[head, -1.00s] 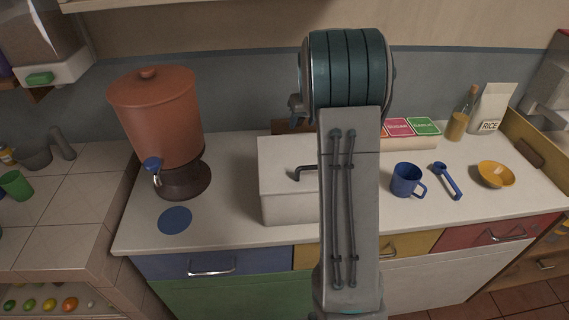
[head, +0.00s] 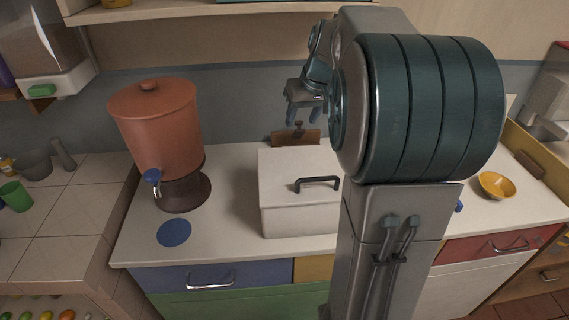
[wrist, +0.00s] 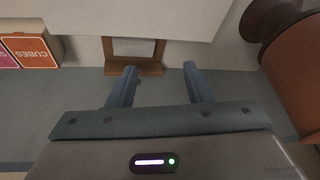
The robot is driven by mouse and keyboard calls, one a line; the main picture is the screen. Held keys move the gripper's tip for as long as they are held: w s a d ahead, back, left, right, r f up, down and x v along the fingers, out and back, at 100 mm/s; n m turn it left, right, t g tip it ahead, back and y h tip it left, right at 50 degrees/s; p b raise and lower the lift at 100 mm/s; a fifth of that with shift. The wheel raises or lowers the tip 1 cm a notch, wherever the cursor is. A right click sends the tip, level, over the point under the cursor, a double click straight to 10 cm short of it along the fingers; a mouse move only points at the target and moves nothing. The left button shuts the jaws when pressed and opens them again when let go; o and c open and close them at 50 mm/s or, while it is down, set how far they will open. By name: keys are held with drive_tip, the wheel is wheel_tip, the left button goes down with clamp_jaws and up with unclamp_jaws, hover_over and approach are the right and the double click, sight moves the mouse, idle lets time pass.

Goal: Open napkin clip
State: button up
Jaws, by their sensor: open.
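A brown wooden napkin holder (head: 284,139) stands at the back of the counter, behind the white box, which hides its lower part. A small dark knob-like piece, perhaps the clip, shows at its top. In the wrist view the wooden holder (wrist: 151,68) frames something pale, perhaps napkins; I cannot tell whether the clip is open. My gripper (head: 303,116) is open and empty, pointing down just above the holder. In the wrist view its fingers (wrist: 160,69) are spread, with the holder beyond the left finger and the gap.
A white lidded box (head: 290,205) with a dark handle stands in front of the holder. A terracotta dispenser (head: 155,125) stands to the left, with a blue disc (head: 174,232) before it. A yellow bowl (head: 496,185) is at right.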

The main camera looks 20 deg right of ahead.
drive_tip(key=shift+g, duration=0.4)
drive_tip(key=shift+s+a+f+p, duration=0.2)
drive_tip(key=shift+s+a+f, duration=0.1)
drive_tip(key=shift+s+a, duration=1.7)
drive_tip(key=shift+s+a+f+p, duration=0.25)
drive_tip(key=shift+s+a, duration=1.1)
drive_tip(key=shift+s, duration=1.2)
drive_tip(key=shift+s+a+f+p, duration=0.15)
drive_tip(key=shift+s+a+f, duration=0.15)
drive_tip(key=shift+s+a, duration=1.7)
drive_tip(key=shift+s+d, duration=0.2)
drive_tip(key=shift+d, duration=0.1)
